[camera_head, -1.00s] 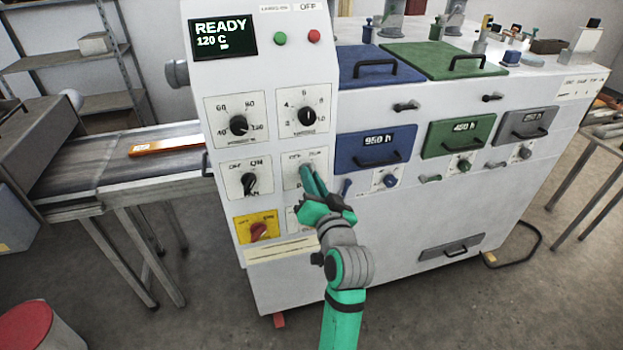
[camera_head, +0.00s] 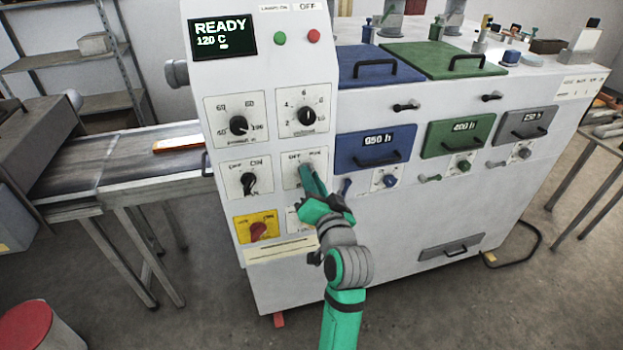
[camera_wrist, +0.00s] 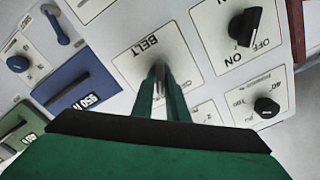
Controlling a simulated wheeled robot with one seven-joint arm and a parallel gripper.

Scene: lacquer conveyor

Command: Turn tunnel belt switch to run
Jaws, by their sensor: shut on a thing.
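The tunnel belt switch is on a white plate (camera_head: 291,180) on the sloping control panel, marked with an OFF side and a second position label. In the wrist view the plate (camera_wrist: 132,66) appears upside down and reads BELT. My green gripper (camera_head: 307,168) reaches it from the lower right. In the wrist view my fingers (camera_wrist: 158,72) are close together on the knob at the plate's middle. The fingers hide nearly all of the knob, so its pointing direction cannot be told.
A black OFF/ON knob (camera_head: 249,184) sits just left, with two dials above. A red-on-yellow switch (camera_head: 258,230) is below left. The display (camera_head: 223,38) reads READY 120 C. An orange piece (camera_head: 178,144) lies on the conveyor (camera_head: 110,165). Blue drawer (camera_head: 352,150) is to the right.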

